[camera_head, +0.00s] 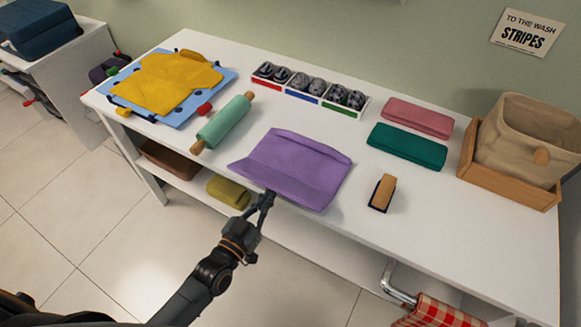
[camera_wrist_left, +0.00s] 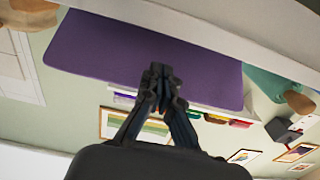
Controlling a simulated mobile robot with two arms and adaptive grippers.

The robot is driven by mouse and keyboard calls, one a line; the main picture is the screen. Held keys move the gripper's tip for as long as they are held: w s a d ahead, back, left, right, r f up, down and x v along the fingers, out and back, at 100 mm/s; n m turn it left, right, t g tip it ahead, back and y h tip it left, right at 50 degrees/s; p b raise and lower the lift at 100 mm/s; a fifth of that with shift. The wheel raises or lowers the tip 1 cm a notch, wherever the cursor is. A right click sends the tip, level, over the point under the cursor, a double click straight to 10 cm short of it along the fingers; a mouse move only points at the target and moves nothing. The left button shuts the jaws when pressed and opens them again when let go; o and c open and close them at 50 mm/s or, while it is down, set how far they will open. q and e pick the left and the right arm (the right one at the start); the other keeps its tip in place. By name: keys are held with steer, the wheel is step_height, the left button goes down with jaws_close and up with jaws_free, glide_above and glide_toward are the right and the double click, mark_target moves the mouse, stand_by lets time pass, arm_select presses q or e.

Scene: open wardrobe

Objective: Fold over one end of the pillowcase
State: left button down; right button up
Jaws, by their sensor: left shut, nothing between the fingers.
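The purple pillowcase (camera_head: 298,163) lies on the white table near its front edge. A crease runs along its near side, and a narrow strip shows along its far edge. My left gripper (camera_head: 267,197) is shut and empty at the near edge of the pillowcase. Its fingertips look close to the cloth; contact cannot be told. In the left wrist view the closed fingers (camera_wrist_left: 161,82) appear in front of the purple cloth (camera_wrist_left: 140,55). My right gripper is not in view.
A green rolling pin (camera_head: 224,122) and a yellow garment (camera_head: 165,82) on a blue board are left. A divided tray (camera_head: 312,100) stands behind. Folded pink (camera_head: 418,117) and green (camera_head: 406,146) cloths, a brush (camera_head: 382,193) and a basket (camera_head: 525,135) are right.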

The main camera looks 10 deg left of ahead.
mark_target(273, 185)
arm_select(q)
steer(key=shift+w+d+r+p, duration=0.1)
steer(key=shift+w+r+p, duration=0.2)
steer(key=shift+r+p, duration=0.35)
steer(key=shift+w+d+r+p, duration=0.1)
steer(key=shift+w+r+p, duration=0.15)
steer(key=shift+r+p, duration=0.35)
steer(key=shift+w+d+r+p, duration=0.15)
steer(key=shift+w+r+p, duration=0.3)
steer(key=shift+r, duration=0.1)
steer(key=shift+w+d+r+p, duration=0.15)
steer(key=shift+w+r+p, duration=0.15)
steer(key=shift+w+r, duration=0.2)
steer(key=shift+w+d+r, duration=0.15)
steer(key=shift+w+r, duration=0.1)
steer(key=shift+w, duration=0.15)
steer(key=shift+w+d+r+p, duration=0.15)
steer(key=shift+w, duration=0.3)
steer(key=shift+w+d+r+p, duration=0.1)
steer(key=shift+w+d+r, duration=0.1)
steer(key=shift+w, duration=0.25)
steer(key=shift+w+d+r+p, duration=0.1)
steer(key=shift+w+d+p, duration=0.05)
steer(key=shift+w, duration=0.3)
steer(key=shift+w+d, duration=0.25)
steer(key=shift+w, duration=0.4)
steer(key=shift+b+x, duration=0.6)
steer(key=shift+x, duration=0.75)
steer(key=shift+f, duration=0.15)
